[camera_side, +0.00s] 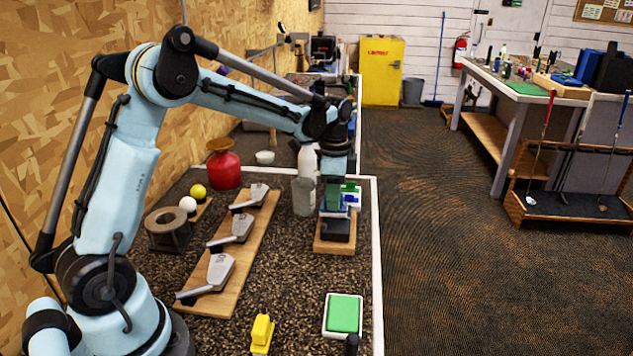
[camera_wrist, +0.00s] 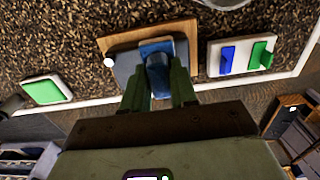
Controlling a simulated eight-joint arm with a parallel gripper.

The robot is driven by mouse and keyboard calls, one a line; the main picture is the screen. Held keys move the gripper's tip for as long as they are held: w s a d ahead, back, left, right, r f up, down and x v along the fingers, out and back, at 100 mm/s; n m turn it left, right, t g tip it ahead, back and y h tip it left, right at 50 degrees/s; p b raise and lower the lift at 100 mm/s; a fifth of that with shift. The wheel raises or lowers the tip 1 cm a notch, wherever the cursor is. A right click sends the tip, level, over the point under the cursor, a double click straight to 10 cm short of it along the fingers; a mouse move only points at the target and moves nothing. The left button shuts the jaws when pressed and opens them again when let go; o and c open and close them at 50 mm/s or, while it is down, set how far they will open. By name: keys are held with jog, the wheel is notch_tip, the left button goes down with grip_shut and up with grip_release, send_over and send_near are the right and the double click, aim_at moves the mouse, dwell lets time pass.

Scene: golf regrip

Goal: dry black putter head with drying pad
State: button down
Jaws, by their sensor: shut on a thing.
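My gripper (camera_side: 333,194) points down over the wooden block (camera_side: 335,247) at the right side of the bench. Its green fingers in the wrist view (camera_wrist: 160,76) are shut on a blue pad (camera_wrist: 158,48), apparently the drying pad. The black putter head (camera_side: 336,231) lies on the block, and also shows in the wrist view (camera_wrist: 127,68), partly hidden by the pad and fingers. The pad is right over the head and looks in contact with it, though the exact contact is hidden.
A white tray (camera_wrist: 214,63) with blue and green pieces is beside the block. A green pad in a white tray (camera_side: 343,315) and a yellow item (camera_side: 261,333) are at the front.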

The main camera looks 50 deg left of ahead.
jog(key=shift+a, duration=0.1)
dwell(1.1)
jog(key=shift+w+d, duration=0.75)
jog(key=shift+d, duration=0.1)
jog(key=shift+s+a+f, duration=0.1)
jog(key=shift+s+a, duration=0.35)
jog(key=shift+a, duration=0.05)
jog(key=shift+r, duration=3.55)
